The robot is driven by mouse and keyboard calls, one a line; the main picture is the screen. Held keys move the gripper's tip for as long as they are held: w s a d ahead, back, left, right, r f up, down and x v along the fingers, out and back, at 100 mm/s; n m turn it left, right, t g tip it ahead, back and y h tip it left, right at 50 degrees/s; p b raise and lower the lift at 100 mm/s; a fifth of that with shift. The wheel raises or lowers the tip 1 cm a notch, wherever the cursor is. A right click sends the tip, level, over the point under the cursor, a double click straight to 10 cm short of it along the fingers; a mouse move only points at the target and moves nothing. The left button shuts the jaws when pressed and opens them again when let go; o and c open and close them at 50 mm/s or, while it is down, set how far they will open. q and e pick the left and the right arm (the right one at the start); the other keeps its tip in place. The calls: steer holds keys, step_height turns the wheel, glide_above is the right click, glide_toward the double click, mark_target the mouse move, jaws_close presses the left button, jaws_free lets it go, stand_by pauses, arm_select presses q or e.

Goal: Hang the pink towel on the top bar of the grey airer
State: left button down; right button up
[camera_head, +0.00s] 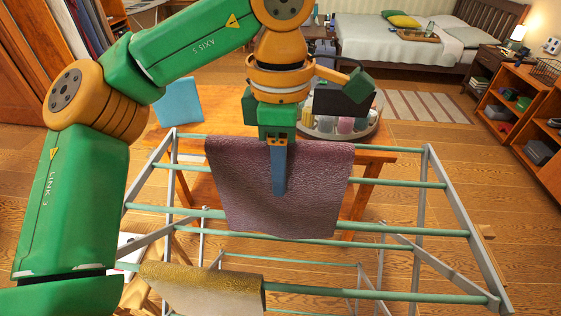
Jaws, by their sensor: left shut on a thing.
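The pink towel (235,185), a dusky mauve pink, is spread across the upper middle of the grey airer (468,220) with green bars. Its upper edge lies along the farthest green bar (388,146), and its lower edge reaches past the nearer bars. I cannot tell whether it rests on the bars or hangs in front of them. My left gripper (279,190) is over the middle of the towel, its blue fingers pointing down and shut on it. The fingertips' exact grip is hard to see. My right gripper is not in view.
A yellow and white cloth (205,290) hangs on the airer's near bar at lower left. Behind the airer stands a wooden table (375,157) with a round tray (372,126) of jars and a blue object (179,102). The near bars at right are bare.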

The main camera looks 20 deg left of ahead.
mark_target(281, 229)
arm_select(q)
step_height(281, 229, down, 16)
steer(key=b, duration=1.3)
steer(key=shift+f, duration=0.25)
steer(key=shift+c, duration=1.9)
jaws_free()
